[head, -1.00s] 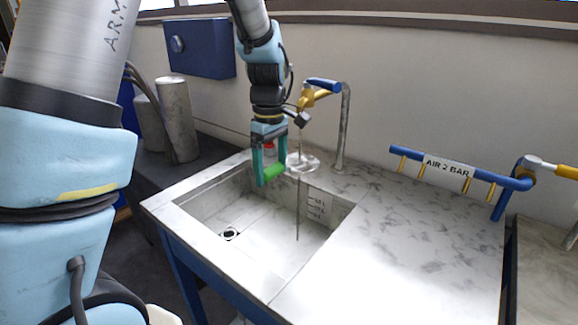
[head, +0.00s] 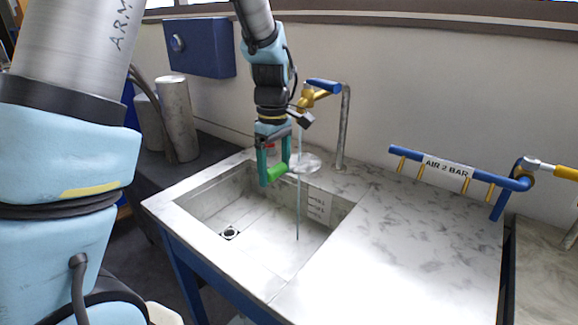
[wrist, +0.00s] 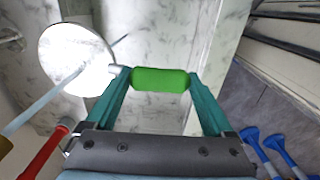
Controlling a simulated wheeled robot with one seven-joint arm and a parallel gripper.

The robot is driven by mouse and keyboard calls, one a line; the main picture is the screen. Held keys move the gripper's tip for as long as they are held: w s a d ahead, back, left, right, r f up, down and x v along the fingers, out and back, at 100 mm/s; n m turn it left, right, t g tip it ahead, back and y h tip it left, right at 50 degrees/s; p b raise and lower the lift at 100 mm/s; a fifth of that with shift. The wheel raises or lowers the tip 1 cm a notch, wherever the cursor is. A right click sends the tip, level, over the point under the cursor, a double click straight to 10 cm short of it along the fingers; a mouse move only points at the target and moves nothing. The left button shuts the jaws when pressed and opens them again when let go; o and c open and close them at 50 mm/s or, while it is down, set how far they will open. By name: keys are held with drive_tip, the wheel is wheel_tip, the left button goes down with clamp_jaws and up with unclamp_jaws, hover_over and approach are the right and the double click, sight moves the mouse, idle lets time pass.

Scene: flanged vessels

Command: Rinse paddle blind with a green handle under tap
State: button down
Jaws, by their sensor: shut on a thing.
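The paddle blind is a shiny round disc (head: 306,162) with a green handle (head: 277,172). My gripper (head: 274,178) is shut on the green handle, with a teal finger at each end, above the back of the sink (head: 265,240). In the wrist view the green handle (wrist: 160,79) spans between the fingers, and the disc (wrist: 75,58) extends left. The yellow tap (head: 309,98) with a blue lever stands behind the disc. A thin pale-blue stream (head: 298,205) runs from it into the sink. In the wrist view the stream (wrist: 45,98) meets the disc's face and reappears beyond its edge.
A grey upright pipe (head: 344,125) stands right of the tap. A blue air rail (head: 460,170) stands along the back of the marbled counter (head: 400,240), which is clear. Grey cylinders (head: 178,118) stand at left. A red object (wrist: 44,153) is close by in the wrist view.

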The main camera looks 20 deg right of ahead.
drive_tip(key=s+a, duration=0.3)
drive_tip(key=s, duration=0.4)
drive_tip(key=shift+s+p, duration=0.15)
drive_tip(key=shift+p, duration=0.2)
idle(1.3)
drive_tip(key=shift+r, duration=0.1)
drive_tip(key=s+a+r+p, duration=0.2)
drive_tip(key=s+r+p, duration=0.2)
drive_tip(key=p, duration=0.1)
drive_tip(key=shift+s, duration=0.3)
drive_tip(key=shift+s+a, duration=0.1)
drive_tip(key=shift+a, duration=0.05)
idle(0.3)
